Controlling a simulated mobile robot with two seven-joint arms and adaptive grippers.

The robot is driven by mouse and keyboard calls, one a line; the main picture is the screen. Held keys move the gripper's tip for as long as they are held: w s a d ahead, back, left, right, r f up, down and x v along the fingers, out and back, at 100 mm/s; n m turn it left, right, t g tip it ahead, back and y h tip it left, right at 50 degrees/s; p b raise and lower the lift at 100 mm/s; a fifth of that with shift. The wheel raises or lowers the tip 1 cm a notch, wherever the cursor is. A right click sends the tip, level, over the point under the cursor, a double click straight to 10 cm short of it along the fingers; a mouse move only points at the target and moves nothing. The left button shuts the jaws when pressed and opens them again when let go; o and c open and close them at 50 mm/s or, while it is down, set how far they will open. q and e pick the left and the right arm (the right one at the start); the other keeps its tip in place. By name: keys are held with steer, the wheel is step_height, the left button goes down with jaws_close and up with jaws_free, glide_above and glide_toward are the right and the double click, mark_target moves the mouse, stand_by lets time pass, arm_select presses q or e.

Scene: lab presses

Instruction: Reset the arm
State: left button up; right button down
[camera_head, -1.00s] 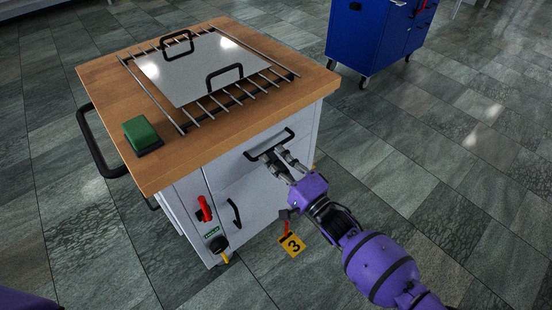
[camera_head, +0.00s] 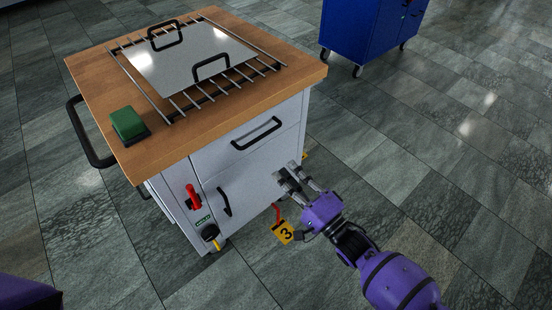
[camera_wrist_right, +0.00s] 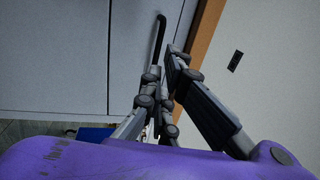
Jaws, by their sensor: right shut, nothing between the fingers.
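My right gripper (camera_head: 291,177) is shut and empty in the head view, in front of the white cabinet's (camera_head: 250,180) front face. It is below and to the right of the black drawer handle (camera_head: 256,134) and apart from it. In the right wrist view the gripper fingers (camera_wrist_right: 166,75) come together, with a black handle (camera_wrist_right: 158,40) beyond them on a pale panel. My right arm is purple and comes in from the lower right. Only a purple piece of my left side shows at the lower left; the left gripper is out of view.
The cabinet's wooden top (camera_head: 90,72) carries a metal rack with a handled plate (camera_head: 190,60) and a green block (camera_head: 129,124). A red lever (camera_head: 193,197) is on its front. A blue cart (camera_head: 365,30) stands behind. Floor at right is clear.

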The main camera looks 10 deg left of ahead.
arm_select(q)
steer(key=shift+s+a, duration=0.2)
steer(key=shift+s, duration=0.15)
arm_select(e)
steer(key=shift+v, duration=1.7)
